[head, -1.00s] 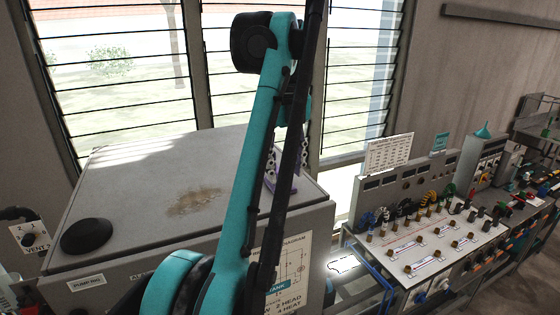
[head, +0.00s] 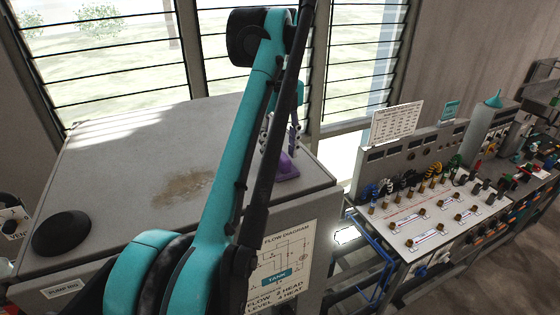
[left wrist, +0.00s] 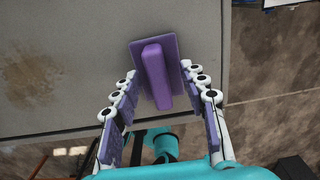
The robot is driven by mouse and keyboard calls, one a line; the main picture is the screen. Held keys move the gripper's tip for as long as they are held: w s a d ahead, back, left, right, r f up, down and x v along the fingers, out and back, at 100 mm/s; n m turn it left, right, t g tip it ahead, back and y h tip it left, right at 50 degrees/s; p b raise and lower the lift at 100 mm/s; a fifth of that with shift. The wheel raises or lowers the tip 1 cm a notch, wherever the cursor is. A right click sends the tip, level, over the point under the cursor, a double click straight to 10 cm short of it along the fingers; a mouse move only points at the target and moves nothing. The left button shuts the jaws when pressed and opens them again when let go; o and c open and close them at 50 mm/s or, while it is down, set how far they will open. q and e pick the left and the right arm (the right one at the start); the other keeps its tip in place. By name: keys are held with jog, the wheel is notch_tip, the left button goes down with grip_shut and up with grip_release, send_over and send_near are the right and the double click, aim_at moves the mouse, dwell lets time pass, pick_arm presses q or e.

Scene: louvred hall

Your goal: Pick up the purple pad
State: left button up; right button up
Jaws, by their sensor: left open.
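The purple pad (head: 287,168) lies on the right part of the grey cabinet top, partly hidden behind my left arm in the head view. In the left wrist view the purple pad (left wrist: 156,76) is a flat plate with a raised ridge along its middle. My left gripper (left wrist: 158,74) is open, with a white and purple finger on either side of the ridge. Gaps show between the fingers and the ridge. In the head view my left gripper (head: 280,138) is over the pad, mostly hidden by the arm. My right gripper is in neither view.
The grey cabinet (head: 130,160) has a black round cap (head: 60,233) and a brown stain on its top. A louvred window (head: 100,60) stands behind it. A bench panel with knobs and cables (head: 430,220) is to the right, past a gap.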

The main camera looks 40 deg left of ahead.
aim_at(282, 155)
pick_arm(q)
jog(key=shift+f, duration=0.45)
jog(key=shift+s+d, duration=0.25)
jog(key=shift+s, duration=0.05)
jog(key=shift+w+a+f, duration=0.1)
jog(key=shift+w+a, duration=0.05)
grip_shut()
jog(key=shift+r, duration=0.55)
jog(key=r, duration=0.2)
jog(key=d+r, duration=0.1)
jog(key=shift+s+d+r, duration=0.1)
jog(key=shift+s+r, duration=0.25)
jog(key=shift+r, duration=0.05)
jog(key=s+d+r, duration=0.5)
jog(key=d+r, duration=0.1)
jog(key=d, duration=0.3)
jog(key=shift+d+r, duration=0.1)
